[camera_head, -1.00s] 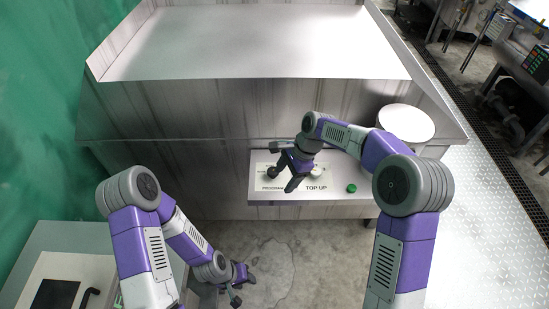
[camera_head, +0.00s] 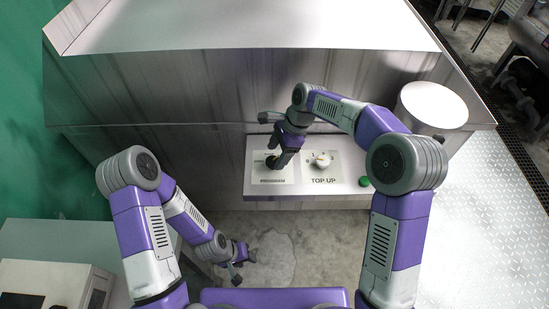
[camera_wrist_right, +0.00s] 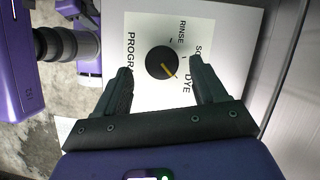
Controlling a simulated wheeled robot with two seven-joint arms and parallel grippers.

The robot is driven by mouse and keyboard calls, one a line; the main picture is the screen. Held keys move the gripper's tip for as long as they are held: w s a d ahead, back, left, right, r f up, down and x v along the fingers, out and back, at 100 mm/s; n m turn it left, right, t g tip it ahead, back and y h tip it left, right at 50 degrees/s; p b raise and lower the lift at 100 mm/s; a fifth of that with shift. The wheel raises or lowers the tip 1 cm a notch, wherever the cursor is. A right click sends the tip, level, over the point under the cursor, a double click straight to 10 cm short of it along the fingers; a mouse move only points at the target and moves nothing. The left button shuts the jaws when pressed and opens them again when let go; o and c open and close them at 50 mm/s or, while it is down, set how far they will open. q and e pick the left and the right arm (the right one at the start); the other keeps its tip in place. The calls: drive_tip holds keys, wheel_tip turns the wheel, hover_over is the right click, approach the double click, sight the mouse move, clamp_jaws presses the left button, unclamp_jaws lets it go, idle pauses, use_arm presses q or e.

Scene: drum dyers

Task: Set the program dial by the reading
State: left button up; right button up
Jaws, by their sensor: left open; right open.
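The black program dial (camera_wrist_right: 157,60) has a yellow pointer, which points down and right toward the printed word DYE in the right wrist view. RINSE and a partly hidden label starting with SO also show on its white plate (camera_wrist_right: 147,25). My right gripper (camera_wrist_right: 160,68) is open, with one finger on either side of the dial; I cannot tell whether they touch it. In the head view my right gripper (camera_head: 277,160) is over the dial's plate and mostly hides the dial. My left gripper (camera_head: 238,262) is open and empty, low over the floor, away from the panel.
A white TOP UP knob (camera_head: 322,160) sits right of the program plate, and a green button (camera_head: 364,182) is farther right on the panel (camera_head: 345,190). A white round-topped container (camera_head: 433,103) stands at the right. A grey cabinet (camera_head: 60,285) is at lower left.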

sight(273, 164)
drive_tip(key=shift+x, duration=1.3)
drive_tip(key=shift+w, duration=0.15)
